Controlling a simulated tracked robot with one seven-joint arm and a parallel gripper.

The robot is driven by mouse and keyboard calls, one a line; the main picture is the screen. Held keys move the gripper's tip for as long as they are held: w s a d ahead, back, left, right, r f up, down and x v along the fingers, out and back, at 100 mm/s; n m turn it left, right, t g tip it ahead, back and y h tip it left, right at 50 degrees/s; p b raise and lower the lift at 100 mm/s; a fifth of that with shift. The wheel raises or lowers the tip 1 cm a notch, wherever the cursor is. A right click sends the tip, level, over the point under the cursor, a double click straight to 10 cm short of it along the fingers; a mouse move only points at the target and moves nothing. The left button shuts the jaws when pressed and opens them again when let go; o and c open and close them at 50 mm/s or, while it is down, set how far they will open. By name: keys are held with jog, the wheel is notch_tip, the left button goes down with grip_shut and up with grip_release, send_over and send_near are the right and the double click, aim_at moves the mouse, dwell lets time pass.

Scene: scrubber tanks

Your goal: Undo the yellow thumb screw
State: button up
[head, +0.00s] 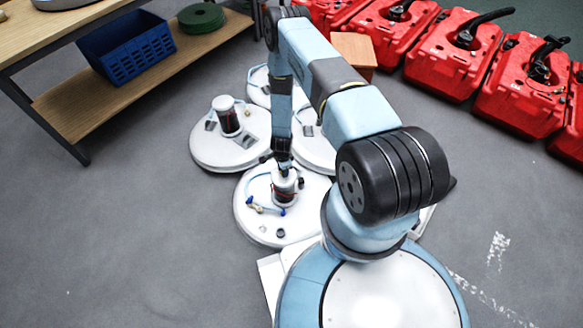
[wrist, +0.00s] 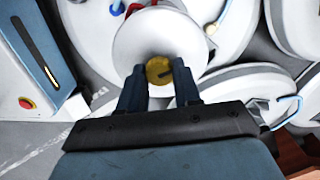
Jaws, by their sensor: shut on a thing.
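The yellow thumb screw (wrist: 158,70) shows in the wrist view as a round yellow knob on top of a white cylindrical housing (wrist: 148,35). My gripper (wrist: 159,80) has its two dark fingers on either side of the screw and is shut on it. In the head view my gripper (head: 282,160) points down over the white cap (head: 286,180) on the nearest round white scrubber (head: 250,215). The screw itself is hidden there behind my fingers.
Other round white scrubbers (head: 205,150) stand close behind. Red tanks (head: 450,50) line the back right. A wooden bench with a shelf (head: 95,95) holds a blue crate (head: 125,48) at the left. The grey floor at the left front is clear.

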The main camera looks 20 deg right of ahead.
jog(key=n, duration=0.5)
jog(key=shift+w+d+n, duration=0.15)
jog(key=shift+w+n, duration=0.15)
jog(key=shift+w, duration=0.1)
jog(key=n, duration=1.3)
jog(key=shift+s+n, duration=0.15)
jog(key=shift+n, duration=0.15)
jog(key=n, duration=0.9)
jog(key=shift+s+n, duration=0.1)
jog(key=shift+n, duration=0.3)
jog(key=n, duration=0.4)
jog(key=shift+d+n, duration=0.1)
jog(key=shift+n, duration=0.2)
jog(key=n, duration=0.4)
jog(key=shift+w, duration=0.2)
jog(key=shift+r+n, duration=0.1)
jog(key=shift+n, duration=0.2)
